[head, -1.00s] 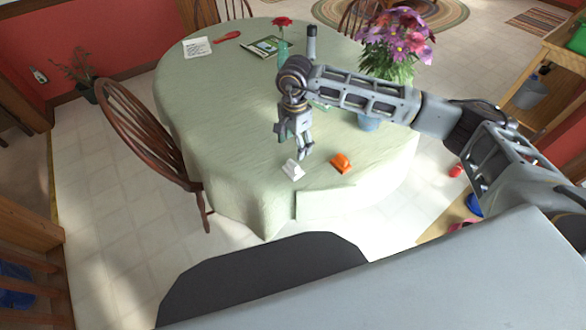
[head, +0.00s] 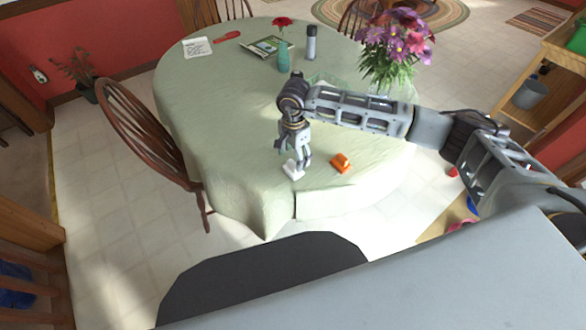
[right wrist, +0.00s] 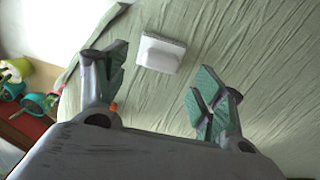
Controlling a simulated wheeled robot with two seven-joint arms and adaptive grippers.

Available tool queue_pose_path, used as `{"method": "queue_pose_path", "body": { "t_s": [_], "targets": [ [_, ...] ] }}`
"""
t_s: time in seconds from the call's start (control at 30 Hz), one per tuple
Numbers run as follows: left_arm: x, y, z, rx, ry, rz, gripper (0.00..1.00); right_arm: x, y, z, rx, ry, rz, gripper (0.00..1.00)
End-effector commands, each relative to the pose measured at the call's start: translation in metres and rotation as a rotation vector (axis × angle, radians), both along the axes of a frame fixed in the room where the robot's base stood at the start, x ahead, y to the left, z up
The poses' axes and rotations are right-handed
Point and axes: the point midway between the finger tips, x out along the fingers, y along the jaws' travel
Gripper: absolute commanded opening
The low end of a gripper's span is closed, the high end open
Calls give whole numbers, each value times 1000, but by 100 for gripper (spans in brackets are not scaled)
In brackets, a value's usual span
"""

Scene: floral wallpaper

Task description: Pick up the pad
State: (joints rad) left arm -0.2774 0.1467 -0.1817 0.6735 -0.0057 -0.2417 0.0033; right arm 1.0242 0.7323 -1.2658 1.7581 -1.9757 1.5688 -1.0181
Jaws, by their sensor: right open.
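A small white block-like pad (head: 294,171) lies on the green tablecloth near the table's front edge. In the right wrist view the pad (right wrist: 161,52) shows a pale top and a grey side, beyond and between the fingertips. My right gripper (head: 294,155) points down just above the pad, partly covering it in the head view. In the right wrist view the gripper (right wrist: 160,78) is open, with nothing between its fingers. My left gripper is not in view.
An orange object (head: 341,163) lies close to the right of the pad. A flower vase (head: 388,70), teal bottle (head: 283,56), dark-capped bottle (head: 311,43), book (head: 265,46) and written sheet (head: 198,47) stand or lie farther back. The table's left middle is clear.

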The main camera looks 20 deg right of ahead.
Motion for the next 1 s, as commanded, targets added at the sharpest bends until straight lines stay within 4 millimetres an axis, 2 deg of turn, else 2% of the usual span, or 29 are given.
{"method": "queue_pose_path", "body": {
  "t_s": [0.2, 0.4, 0.67, 0.9, 1.0],
  "targets": [
    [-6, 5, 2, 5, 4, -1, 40, -2, 3, -25, -1, 3, -1, 69],
    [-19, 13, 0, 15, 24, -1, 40, -1, 4, -40, 1, 0, 0, 69],
    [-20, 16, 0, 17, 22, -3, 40, -1, 3, -41, 1, 0, 0, 69],
    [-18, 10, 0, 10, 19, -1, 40, -1, 3, -41, 0, 0, 0, 69],
    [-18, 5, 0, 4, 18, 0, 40, -1, 3, -41, 0, 0, 0, 56]
  ]
}}
